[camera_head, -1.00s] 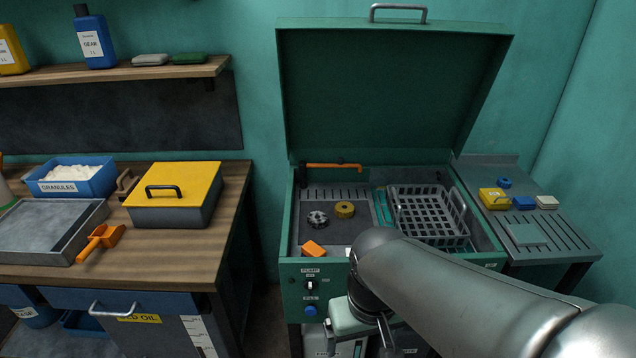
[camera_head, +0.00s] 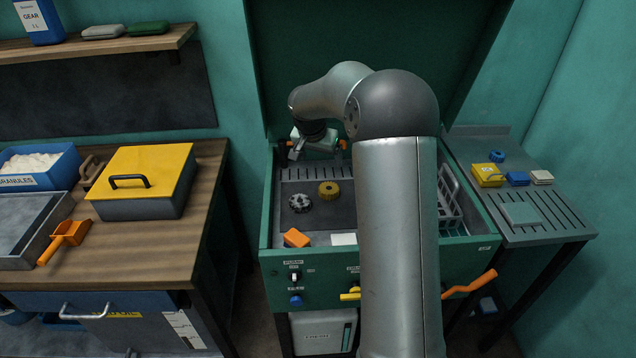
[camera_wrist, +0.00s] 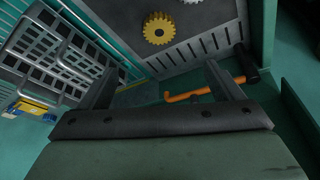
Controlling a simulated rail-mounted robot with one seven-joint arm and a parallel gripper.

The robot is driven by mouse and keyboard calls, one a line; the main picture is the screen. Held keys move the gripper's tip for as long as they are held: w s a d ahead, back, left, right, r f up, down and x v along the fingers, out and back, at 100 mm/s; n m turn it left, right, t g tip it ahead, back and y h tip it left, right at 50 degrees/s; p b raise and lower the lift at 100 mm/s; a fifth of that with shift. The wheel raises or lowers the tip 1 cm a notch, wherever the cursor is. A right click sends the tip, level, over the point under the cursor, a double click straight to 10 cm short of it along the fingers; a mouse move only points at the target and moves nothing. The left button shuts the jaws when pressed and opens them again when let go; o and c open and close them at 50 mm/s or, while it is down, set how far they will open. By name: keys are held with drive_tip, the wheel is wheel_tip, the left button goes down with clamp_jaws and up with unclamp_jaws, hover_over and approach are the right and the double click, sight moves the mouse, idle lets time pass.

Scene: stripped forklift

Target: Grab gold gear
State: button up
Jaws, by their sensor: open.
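The gold gear (camera_head: 329,189) lies flat on the dark tray floor inside the open green washing cabinet, right of a grey gear (camera_head: 300,203). In the wrist view the gold gear (camera_wrist: 161,28) shows at the top, with part of the grey gear (camera_wrist: 193,2) at the frame edge. My gripper (camera_head: 318,150) is above the back of the cabinet, behind the gold gear and apart from it. In the wrist view its two fingers (camera_wrist: 160,82) are spread with nothing between them.
A wire basket (camera_head: 450,200) stands right of the tray, partly hidden by my arm; it also shows in the wrist view (camera_wrist: 65,55). An orange-handled pipe (camera_wrist: 205,90) lies near my right finger. An orange block (camera_head: 296,238) sits at the cabinet's front. The raised lid (camera_head: 290,60) stands behind.

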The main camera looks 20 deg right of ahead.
drive_tip(key=p, duration=0.3)
hover_over(329, 187)
drive_tip(key=s+a, duration=0.2)
wheel_tip(329, 187, down, 11)
drive_tip(key=shift+w+f, duration=0.1)
drive_tip(key=shift+f, duration=0.05)
drive_tip(key=shift+p+x, duration=1.5)
drive_tip(key=shift+x, duration=1.2)
drive_tip(key=c, duration=1.5)
drive_tip(key=shift+c, duration=0.2)
